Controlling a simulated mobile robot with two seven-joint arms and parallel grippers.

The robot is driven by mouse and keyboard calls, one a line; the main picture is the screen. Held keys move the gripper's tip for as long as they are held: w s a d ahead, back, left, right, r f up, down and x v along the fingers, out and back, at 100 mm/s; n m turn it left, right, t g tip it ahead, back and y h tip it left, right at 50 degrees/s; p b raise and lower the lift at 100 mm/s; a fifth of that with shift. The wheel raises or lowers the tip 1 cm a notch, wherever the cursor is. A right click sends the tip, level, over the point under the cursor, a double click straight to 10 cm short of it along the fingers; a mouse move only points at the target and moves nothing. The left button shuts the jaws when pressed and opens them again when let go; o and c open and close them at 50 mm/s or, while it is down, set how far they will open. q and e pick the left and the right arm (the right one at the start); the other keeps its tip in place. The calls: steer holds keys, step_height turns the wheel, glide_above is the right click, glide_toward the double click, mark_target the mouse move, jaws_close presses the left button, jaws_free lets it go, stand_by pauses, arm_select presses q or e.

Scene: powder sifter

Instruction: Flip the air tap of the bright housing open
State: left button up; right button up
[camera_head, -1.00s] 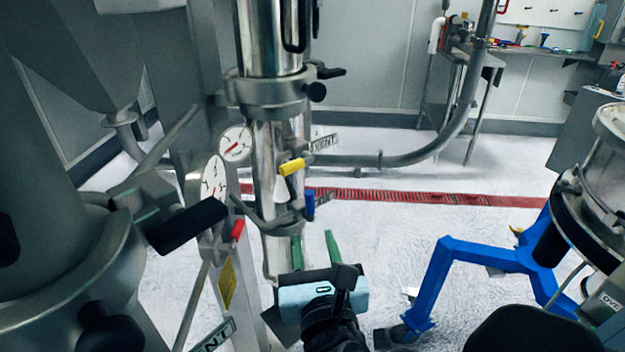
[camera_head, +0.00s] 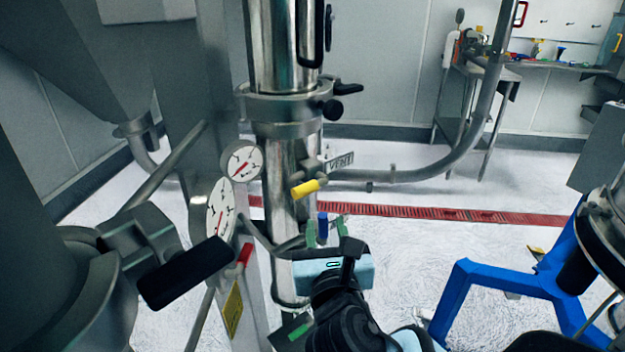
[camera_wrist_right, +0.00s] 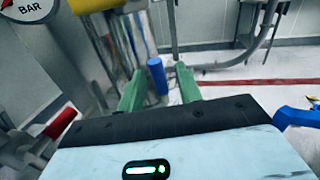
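The bright housing (camera_head: 285,165) is an upright polished steel cylinder at the centre of the head view. A blue tap handle (camera_head: 323,224) points up low on its right side, and a yellow tap handle (camera_head: 305,188) sits above it by a VENT tag. I see no label naming the air tap. My right gripper (camera_head: 326,230) is open, its green fingers either side of the blue handle in the picture. In the right wrist view the blue handle (camera_wrist_right: 157,76) stands between the fingertips; contact cannot be told. My left gripper is not in view.
Two pressure gauges (camera_head: 221,210) and a red handle (camera_head: 244,254) are left of the housing. A dull grey vessel with a black handle (camera_head: 185,273) fills the lower left. A blue stand (camera_head: 505,279) is at right. A grey pipe (camera_head: 420,172) runs behind.

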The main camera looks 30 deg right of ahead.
steer(key=shift+x, duration=0.9)
jaws_close()
